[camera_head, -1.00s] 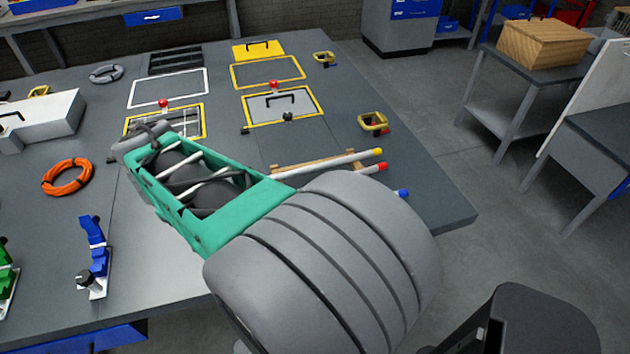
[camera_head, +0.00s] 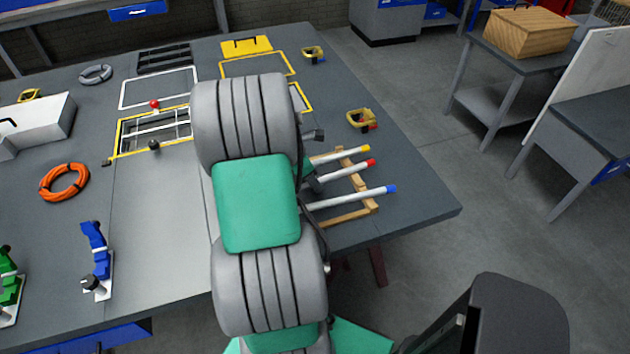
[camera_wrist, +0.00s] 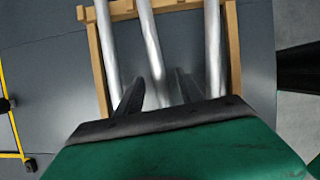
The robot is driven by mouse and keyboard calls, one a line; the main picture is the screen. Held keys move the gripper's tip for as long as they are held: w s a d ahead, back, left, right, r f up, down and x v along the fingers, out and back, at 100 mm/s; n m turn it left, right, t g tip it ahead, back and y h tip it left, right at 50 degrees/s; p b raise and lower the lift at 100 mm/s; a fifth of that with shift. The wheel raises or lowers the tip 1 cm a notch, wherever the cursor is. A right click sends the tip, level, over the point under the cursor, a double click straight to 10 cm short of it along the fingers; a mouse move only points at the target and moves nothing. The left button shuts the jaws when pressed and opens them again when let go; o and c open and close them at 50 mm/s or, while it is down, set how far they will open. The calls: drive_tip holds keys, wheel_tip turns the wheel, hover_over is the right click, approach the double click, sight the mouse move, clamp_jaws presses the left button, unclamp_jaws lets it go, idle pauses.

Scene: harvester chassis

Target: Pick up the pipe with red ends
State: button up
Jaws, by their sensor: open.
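The pipe with a red end (camera_head: 348,171) lies on a wooden rack (camera_head: 345,219), between a yellow-ended pipe (camera_head: 345,154) and a blue-ended pipe (camera_head: 350,199). Its left part is hidden behind my arm in the head view. In the wrist view three grey pipes show without their coloured ends; the middle pipe (camera_wrist: 150,40) matches the red-ended one by order. My gripper (camera_wrist: 157,74) is open and empty, its two dark fingers on either side of the middle pipe's line. I cannot tell how far above the pipe they are.
The outer pipes (camera_wrist: 107,50) and (camera_wrist: 212,45) lie close beside the fingers. A yellow-and-red tool (camera_head: 362,119) lies behind the rack. An orange cable coil (camera_head: 64,182) and blue clamp (camera_head: 96,250) are at left. The table's right edge is near the rack.

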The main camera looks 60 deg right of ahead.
drive_tip(key=shift+c, duration=0.6)
clamp_jaws()
idle(0.8)
